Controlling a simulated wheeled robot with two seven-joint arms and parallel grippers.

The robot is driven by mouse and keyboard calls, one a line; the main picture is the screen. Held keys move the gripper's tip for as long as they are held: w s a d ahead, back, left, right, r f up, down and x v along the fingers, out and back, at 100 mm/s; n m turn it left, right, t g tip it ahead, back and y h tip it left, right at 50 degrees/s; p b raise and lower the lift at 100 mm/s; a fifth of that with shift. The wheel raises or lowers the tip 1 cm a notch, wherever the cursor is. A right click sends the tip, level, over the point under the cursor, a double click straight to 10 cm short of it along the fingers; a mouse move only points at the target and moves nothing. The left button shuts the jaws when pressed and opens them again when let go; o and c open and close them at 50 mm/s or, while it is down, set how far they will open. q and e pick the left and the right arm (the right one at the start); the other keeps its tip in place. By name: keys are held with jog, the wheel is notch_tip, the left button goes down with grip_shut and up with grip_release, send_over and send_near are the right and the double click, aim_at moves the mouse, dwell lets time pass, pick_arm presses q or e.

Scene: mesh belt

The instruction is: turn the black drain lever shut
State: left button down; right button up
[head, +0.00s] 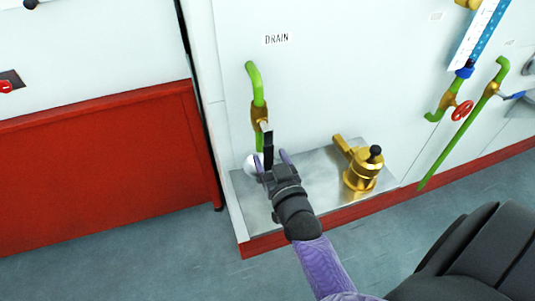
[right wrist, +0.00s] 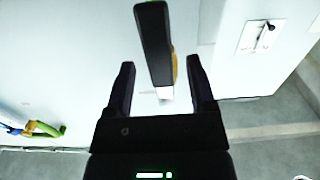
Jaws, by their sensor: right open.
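The black drain lever (head: 268,150) hangs down from a brass valve (head: 258,113) on a green pipe (head: 254,78), below the DRAIN label (head: 277,39). My right gripper (head: 271,160) is open at the lever's lower end, with one finger on each side of it. In the right wrist view, the lever (right wrist: 153,42) runs between and beyond the open fingertips of the right gripper (right wrist: 160,66). A gap shows on both sides of the lever there. The left gripper is not in view.
A brass fitting with a black knob (head: 361,168) stands on the metal ledge (head: 250,198) to the right. Farther right are green pipes, a red handwheel (head: 462,110) and a blue lever (head: 513,96). A red panel (head: 110,165) is at left.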

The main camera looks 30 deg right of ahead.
jog(key=shift+x, duration=1)
grip_shut()
dwell(0.7)
